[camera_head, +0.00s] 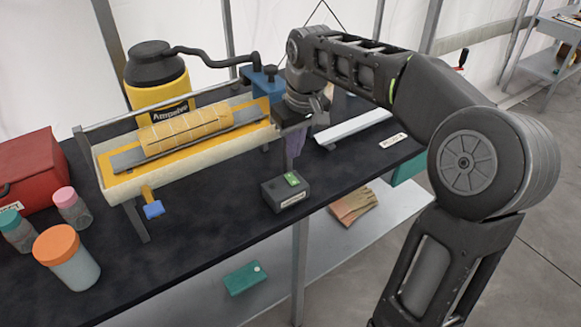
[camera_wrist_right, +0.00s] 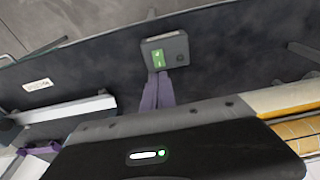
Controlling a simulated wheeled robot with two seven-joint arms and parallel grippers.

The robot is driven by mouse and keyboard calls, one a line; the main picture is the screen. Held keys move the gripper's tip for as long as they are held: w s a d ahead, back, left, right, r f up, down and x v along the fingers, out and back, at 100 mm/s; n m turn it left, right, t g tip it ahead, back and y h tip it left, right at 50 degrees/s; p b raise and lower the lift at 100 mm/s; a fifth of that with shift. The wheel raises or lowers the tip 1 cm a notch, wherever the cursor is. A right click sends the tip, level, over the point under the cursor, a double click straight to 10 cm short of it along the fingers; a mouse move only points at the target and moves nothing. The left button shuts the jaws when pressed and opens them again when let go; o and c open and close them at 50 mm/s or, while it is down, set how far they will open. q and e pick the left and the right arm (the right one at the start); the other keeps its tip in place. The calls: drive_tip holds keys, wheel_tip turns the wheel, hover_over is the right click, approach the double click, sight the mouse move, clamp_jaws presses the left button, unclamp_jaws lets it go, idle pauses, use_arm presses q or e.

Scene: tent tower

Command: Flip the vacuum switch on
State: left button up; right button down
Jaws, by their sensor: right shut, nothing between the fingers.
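A small dark switch box (camera_head: 286,191) sits on the black tabletop near its front edge. It has a green rocker (camera_head: 292,179) on top. In the right wrist view the box (camera_wrist_right: 179,46) and its green rocker (camera_wrist_right: 158,58) show just beyond my fingertips. My right gripper (camera_head: 293,155) points down behind the box, its purple fingers shut and empty. In the right wrist view its fingertips (camera_wrist_right: 157,74) overlap the box's near edge in the picture; I cannot tell whether they touch it. My left gripper is not in view.
A yellow vacuum canister (camera_head: 158,88) with a black hose stands behind a long trough (camera_head: 115,187) holding a yellow roll. Jars (camera_head: 68,262) and a red box (camera_head: 30,170) are at the left. A white rail (camera_head: 352,125) lies right of my gripper. A lower shelf runs below.

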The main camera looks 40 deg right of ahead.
sight(289, 176)
drive_tip(key=f, duration=0.2)
drive_tip(key=w+f, duration=0.1)
drive_tip(key=f, duration=0.4)
drive_tip(key=shift+w+f+p, duration=0.25)
drive_tip(key=shift+f+p, duration=0.05)
drive_tip(key=shift+p, duration=0.05)
